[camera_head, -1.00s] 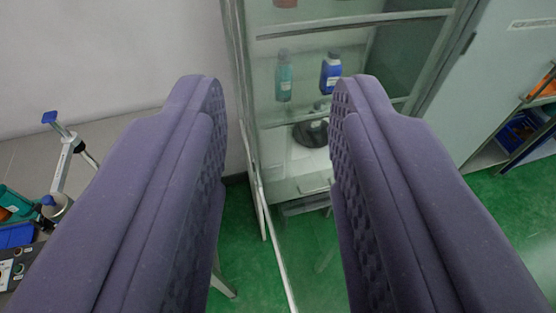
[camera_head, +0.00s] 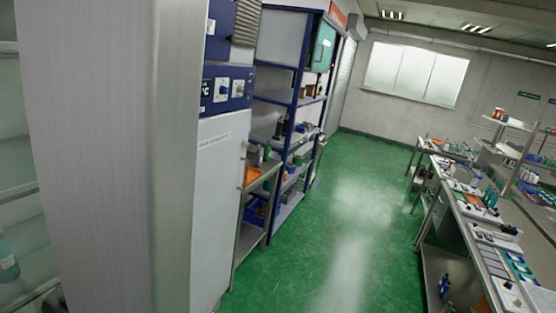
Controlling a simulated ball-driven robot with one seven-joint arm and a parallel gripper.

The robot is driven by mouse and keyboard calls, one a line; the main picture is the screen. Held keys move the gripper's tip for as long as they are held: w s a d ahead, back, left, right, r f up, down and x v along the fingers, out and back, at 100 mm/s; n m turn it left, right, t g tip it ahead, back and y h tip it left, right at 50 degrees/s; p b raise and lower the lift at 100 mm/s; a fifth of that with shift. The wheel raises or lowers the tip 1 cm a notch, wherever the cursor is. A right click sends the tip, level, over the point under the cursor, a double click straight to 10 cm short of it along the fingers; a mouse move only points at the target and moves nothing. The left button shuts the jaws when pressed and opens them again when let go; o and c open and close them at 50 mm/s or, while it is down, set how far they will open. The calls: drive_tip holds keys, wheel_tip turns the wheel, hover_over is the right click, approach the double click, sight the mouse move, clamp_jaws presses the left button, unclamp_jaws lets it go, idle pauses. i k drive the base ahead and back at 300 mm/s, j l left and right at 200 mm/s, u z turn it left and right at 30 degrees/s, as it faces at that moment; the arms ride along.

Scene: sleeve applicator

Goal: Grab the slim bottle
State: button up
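A teal bottle (camera_head: 8,258) stands on a shelf behind the glass of a cabinet at the far left edge, partly cut off by the frame. I cannot tell whether it is the slim bottle. Small blue bottles (camera_head: 444,286) stand on the lower shelf of the bench at the lower right, too small to make out well. My gripper is not in view, so its distance to any bottle cannot be told.
A wide grey cabinet edge (camera_head: 95,150) fills the left side, close to the camera. Blue-framed shelves (camera_head: 290,95) and a steel cart (camera_head: 252,230) stand beyond it. A long cluttered bench (camera_head: 470,225) runs along the right. The green floor (camera_head: 345,230) between is clear.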

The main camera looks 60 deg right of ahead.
sight(266, 151)
drive_tip(key=k+z, duration=0.1)
drive_tip(key=z, duration=0.35)
drive_tip(key=k+z, duration=0.1)
drive_tip(key=z, duration=0.3)
drive_tip(key=k+l+z, duration=0.1)
drive_tip(key=z, duration=0.35)
drive_tip(key=i+z, duration=0.3)
drive_tip(key=i, duration=0.2)
drive_tip(key=i+z, duration=0.3)
drive_tip(key=i, duration=0.15)
drive_tip(key=i+j+z, duration=0.25)
drive_tip(key=i, duration=0.25)
drive_tip(key=i+j, duration=0.1)
drive_tip(key=i, duration=1.35)
drive_tip(key=i+j, duration=0.1)
drive_tip(key=i, duration=1.3)
drive_tip(key=i+l+u, duration=0.1)
drive_tip(key=i+u, duration=0.2)
drive_tip(key=i, duration=0.2)
drive_tip(key=i+l+u, duration=0.25)
drive_tip(key=i, duration=0.3)
drive_tip(key=i+l+u, duration=0.3)
drive_tip(key=i, duration=0.15)
drive_tip(key=i+j+u, duration=0.15)
drive_tip(key=j+u, duration=0.15)
drive_tip(key=i+j+u, duration=0.3)
drive_tip(key=k, duration=0.1)
